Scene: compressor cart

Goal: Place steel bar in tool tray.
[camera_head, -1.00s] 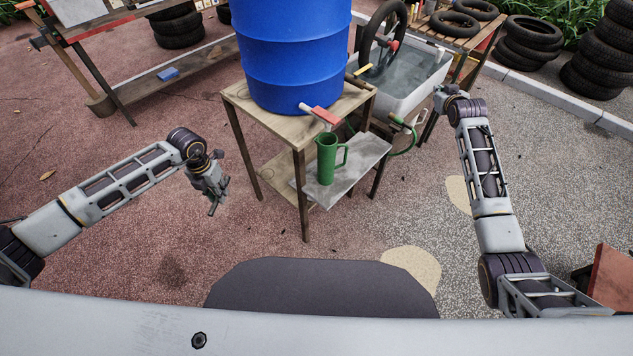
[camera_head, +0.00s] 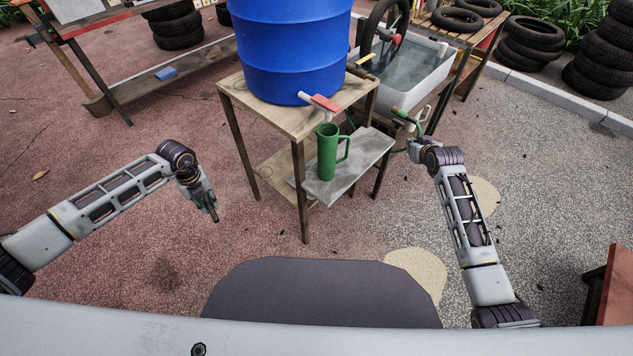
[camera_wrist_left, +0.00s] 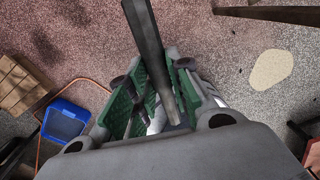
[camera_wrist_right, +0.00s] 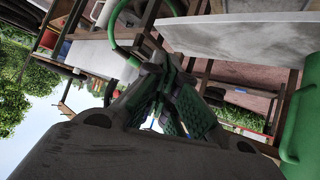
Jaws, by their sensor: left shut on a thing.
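My left gripper (camera_head: 212,210) hangs over the red pavement, left of the wooden stand. In the left wrist view it is shut on a dark grey steel bar (camera_wrist_left: 147,45), which sticks out beyond the green finger pads. A blue open container (camera_wrist_left: 65,121) shows at the left of that view; I cannot tell whether it is the tool tray. My right gripper (camera_head: 411,143) is beside the green hose (camera_head: 404,118) near the white tub. In the right wrist view its fingertips (camera_wrist_right: 165,65) are close together near the hose; whether they grip anything is unclear.
A blue barrel (camera_head: 293,50) stands on the wooden stand (camera_head: 225,91), with a green jug (camera_head: 327,155) on the grey shelf (camera_head: 362,157) below its tap. A white tub (camera_head: 400,98) is behind. Open pavement lies around my left gripper.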

